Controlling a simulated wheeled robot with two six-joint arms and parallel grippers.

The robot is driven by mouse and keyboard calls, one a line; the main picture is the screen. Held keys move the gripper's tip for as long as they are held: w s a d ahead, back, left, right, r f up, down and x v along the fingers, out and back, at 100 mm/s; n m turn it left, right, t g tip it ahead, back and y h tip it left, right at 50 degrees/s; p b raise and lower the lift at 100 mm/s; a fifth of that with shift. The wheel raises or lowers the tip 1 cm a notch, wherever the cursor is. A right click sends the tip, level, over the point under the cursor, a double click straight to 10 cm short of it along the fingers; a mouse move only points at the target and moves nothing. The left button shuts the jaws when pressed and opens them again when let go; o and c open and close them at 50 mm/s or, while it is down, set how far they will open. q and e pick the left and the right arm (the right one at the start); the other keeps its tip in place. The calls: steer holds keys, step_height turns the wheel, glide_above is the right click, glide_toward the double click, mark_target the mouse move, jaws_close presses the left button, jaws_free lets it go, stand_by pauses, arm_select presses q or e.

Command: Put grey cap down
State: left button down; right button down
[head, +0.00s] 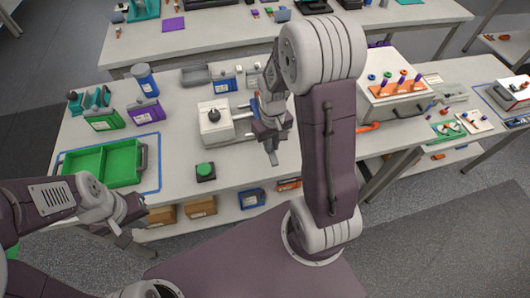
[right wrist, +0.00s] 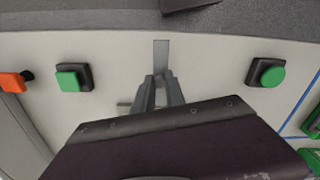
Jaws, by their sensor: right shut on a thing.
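My right gripper (head: 268,128) hangs above the middle of the bench, to the right of the white machine, pointing down. In the right wrist view its fingers (right wrist: 160,88) are closed on a narrow grey piece, which I take as the grey cap (right wrist: 161,54). The cap sticks out past the fingertips over the pale bench top near its front edge. Whether it touches the bench I cannot tell. My left gripper (head: 132,222) is low at the left, off the front edge of the bench, with its fingers apart and nothing visible between them.
A round green button (head: 205,171) stands at the bench front, with a green tray (head: 137,178) to its left. In the right wrist view a square green button (right wrist: 72,77) and an orange part (right wrist: 12,82) lie left of the fingers. The white machine (head: 215,125) stands behind.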

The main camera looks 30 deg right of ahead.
steer(key=shift+w+a+f, duration=0.65)
steer(key=shift+w+a, duration=0.05)
steer(key=shift+a, duration=0.05)
step_height(320, 180, down, 4)
steer(key=shift+s+r, duration=0.15)
steer(key=shift+r, duration=0.05)
steer(key=shift+w+f, duration=0.2)
steer(key=shift+s, duration=0.1)
steer(key=shift+f, duration=0.2)
steer(key=c, duration=1.4)
jaws_free()
